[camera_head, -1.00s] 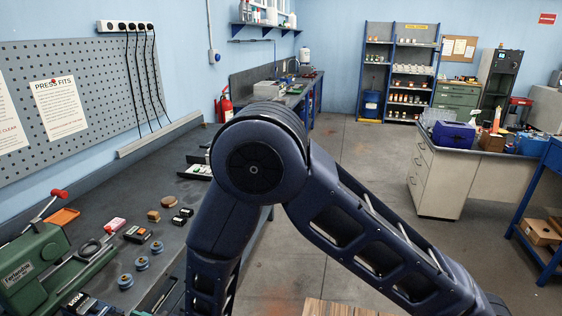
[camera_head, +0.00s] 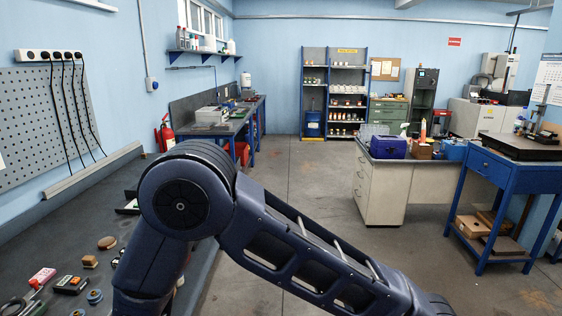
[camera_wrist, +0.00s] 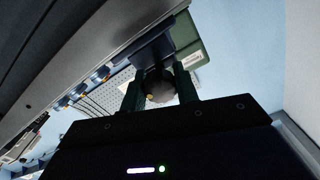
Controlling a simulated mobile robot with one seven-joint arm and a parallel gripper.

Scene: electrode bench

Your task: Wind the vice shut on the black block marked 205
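In the wrist view, the two dark fingers of my gripper (camera_wrist: 160,92) stand on either side of a round dark knob-like part (camera_wrist: 158,86) with a small brass-coloured spot. I cannot tell whether the fingers press on it or only surround it. Behind it are a dark blue-grey part (camera_wrist: 152,52) and a green body (camera_wrist: 190,48), which look like part of a vice or bench machine. No block marked 205 can be read in either current view. The head view shows my arm, but its gripper is out of frame.
The dark bench (camera_head: 60,225) runs along the left in the head view. On it lie a red-and-white item (camera_head: 42,277), a dark box (camera_head: 71,284), a blue round piece (camera_head: 94,297) and a brown disc (camera_head: 107,242). The grey floor (camera_head: 300,190) is open beyond my arm.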

